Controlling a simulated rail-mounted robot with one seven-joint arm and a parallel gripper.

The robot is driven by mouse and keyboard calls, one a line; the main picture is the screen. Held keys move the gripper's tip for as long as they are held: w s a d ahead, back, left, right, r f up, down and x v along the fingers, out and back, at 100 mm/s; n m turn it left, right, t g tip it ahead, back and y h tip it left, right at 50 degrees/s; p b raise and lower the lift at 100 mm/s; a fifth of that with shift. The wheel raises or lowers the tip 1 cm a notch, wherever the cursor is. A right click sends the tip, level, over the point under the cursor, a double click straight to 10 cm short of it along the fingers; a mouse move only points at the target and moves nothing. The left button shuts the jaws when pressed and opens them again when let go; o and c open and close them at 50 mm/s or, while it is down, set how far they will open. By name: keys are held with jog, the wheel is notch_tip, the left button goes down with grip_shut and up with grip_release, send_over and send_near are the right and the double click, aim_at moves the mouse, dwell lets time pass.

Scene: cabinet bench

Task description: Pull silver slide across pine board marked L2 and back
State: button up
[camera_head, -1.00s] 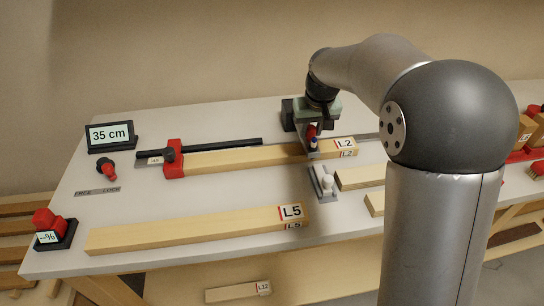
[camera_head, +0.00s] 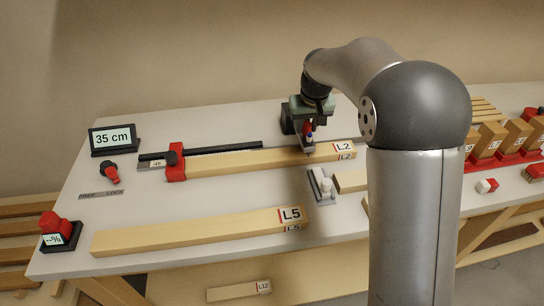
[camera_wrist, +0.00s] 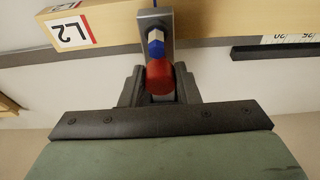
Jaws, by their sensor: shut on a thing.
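The pine board marked L2 (camera_head: 240,161) lies along the bench, its left end at a red stop (camera_head: 176,162) and its label at the right end. My gripper (camera_head: 308,130) is above the board, a little left of the label. It is shut on the red knob (camera_wrist: 158,75) of the silver slide (camera_wrist: 153,22). In the wrist view the slide's metal plate lies across the L2 board (camera_wrist: 105,22), with a blue and white part between plate and knob. In the head view my gripper hides most of the slide.
The board marked L5 (camera_head: 190,232) lies in front. A small grey fixture with a white knob (camera_head: 325,186) stands between. A black rail (camera_head: 215,150) runs behind L2. A display reading 35 cm (camera_head: 113,138) and a red-handled lever (camera_head: 111,172) are at left. Blocks stand at right.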

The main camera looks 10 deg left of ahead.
jog(key=shift+w+a+p, duration=0.3)
jog(key=shift+w+p, duration=0.25)
jog(key=shift+w, duration=0.25)
jog(key=shift+w+a+p, duration=0.25)
jog(key=shift+w+p, duration=0.3)
jog(key=shift+w, duration=0.3)
jog(key=shift+w+a+p, duration=0.3)
jog(key=shift+w+p, duration=0.25)
jog(key=shift+w, duration=0.25)
jog(key=o, duration=0.8)
jog(key=shift+o, duration=0.2)
jog(key=shift+r, duration=0.1)
jog(key=w+p+v, duration=0.2)
jog(key=p+v, duration=0.4)
jog(key=v, duration=0.2)
jog(key=shift+a+r, duration=0.35)
jog(key=shift+r, duration=0.15)
jog(key=shift+s, duration=0.1)
